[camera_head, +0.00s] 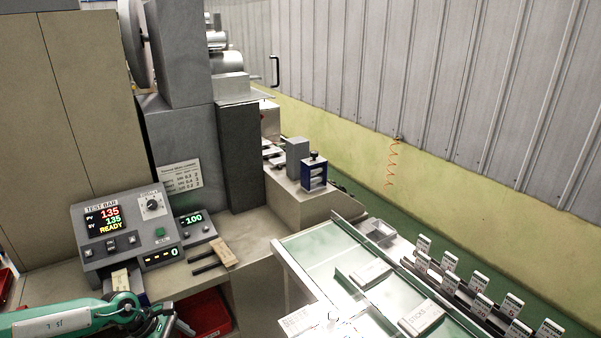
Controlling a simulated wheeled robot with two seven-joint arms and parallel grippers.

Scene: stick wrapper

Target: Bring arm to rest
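My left arm (75,318), teal with a white label, comes in low from the left edge. Its dark gripper end (160,322) is at the bottom, in front of the test bar control box (118,230). The fingers are partly cut off by the frame edge, so I cannot tell whether they are open or shut, or whether they hold anything. My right arm and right gripper are not in view.
The control box shows 135 and READY. A dark two-pronged piece with a tan block (222,252) lies on the bench right of it. A red bin (205,314) sits below. A glass-topped table (322,248) and several white upright cards (450,260) are at right.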

